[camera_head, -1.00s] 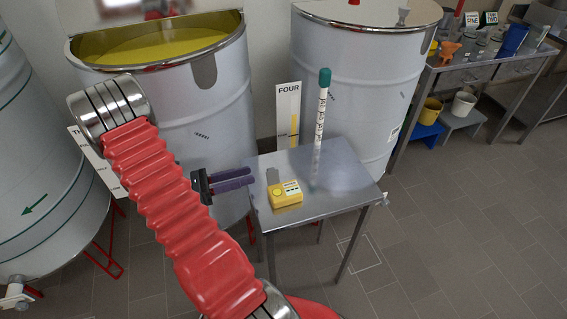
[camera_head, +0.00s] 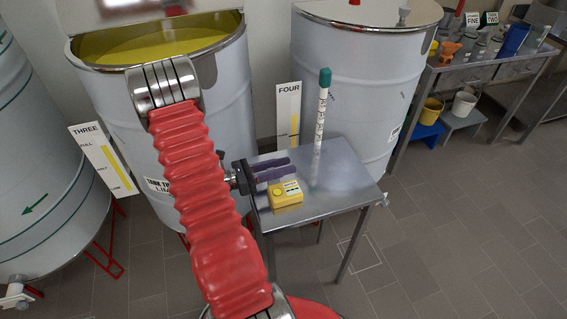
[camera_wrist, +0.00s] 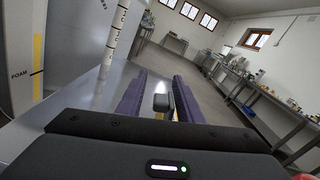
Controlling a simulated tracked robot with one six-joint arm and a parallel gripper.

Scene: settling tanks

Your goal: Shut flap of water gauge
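A small yellow box (camera_head: 286,197) with a round yellow part and a pale label sits on the metal table; it looks like the water gauge. In the wrist view, a dark upright block (camera_wrist: 161,98) stands between the fingers with a little yellow below it; it may be the raised flap, but I cannot be sure. My gripper (camera_head: 290,168) is open, its two purple fingers apart, just behind and above the yellow box. The wrist view also shows the open fingers (camera_wrist: 160,77). I cannot tell whether either finger touches the dark block.
A tall marked tube (camera_head: 320,125) with a teal cap stands on the table (camera_head: 345,190), right of my fingertips. Large tanks (camera_head: 360,80) stand behind and left.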

